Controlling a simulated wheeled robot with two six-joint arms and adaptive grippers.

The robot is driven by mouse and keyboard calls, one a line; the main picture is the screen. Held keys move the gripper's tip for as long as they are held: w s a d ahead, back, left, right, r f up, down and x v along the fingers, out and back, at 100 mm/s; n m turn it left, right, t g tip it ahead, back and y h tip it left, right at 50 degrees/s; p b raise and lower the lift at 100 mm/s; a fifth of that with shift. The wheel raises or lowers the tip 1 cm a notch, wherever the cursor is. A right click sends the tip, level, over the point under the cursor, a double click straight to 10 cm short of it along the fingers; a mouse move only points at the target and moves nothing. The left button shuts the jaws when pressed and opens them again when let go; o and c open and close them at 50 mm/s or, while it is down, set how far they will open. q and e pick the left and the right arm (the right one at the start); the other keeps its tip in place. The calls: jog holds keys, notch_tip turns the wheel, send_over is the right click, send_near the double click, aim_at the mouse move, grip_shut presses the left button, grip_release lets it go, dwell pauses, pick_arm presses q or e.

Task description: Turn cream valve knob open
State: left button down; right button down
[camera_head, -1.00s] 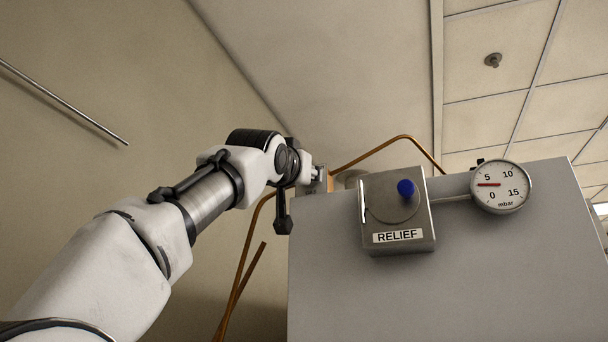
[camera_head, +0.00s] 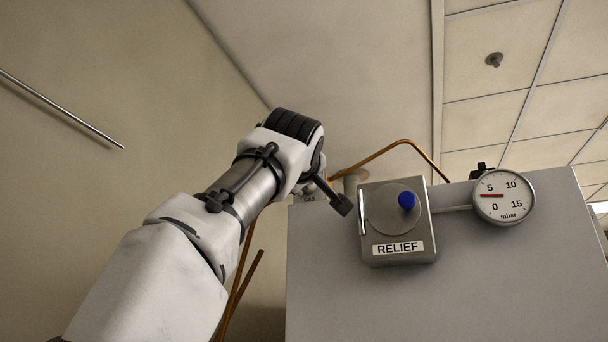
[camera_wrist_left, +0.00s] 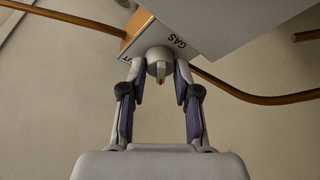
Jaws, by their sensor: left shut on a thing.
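In the left wrist view, the pale valve knob (camera_wrist_left: 159,54) sits on a plate lettered GAS (camera_wrist_left: 178,40). It has a rounded body and a small red mark on its end. My left gripper (camera_wrist_left: 160,69) is shut on the knob, with one finger on each side. A small part of the GAS plate (camera_head: 309,197) shows there, just right of my wrist. My right gripper is in neither view.
A grey RELIEF box (camera_head: 397,250) with a blue knob (camera_head: 407,201) stands close right of my wrist. A round gauge (camera_head: 504,196) is further right, its needle near 5 or just below. Copper pipes (camera_head: 395,145) run behind.

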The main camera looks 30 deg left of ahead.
pick_arm(q)
jog(key=shift+n, duration=0.6)
jog(key=c, duration=1.1)
grip_release()
jog(key=shift+w, duration=0.15)
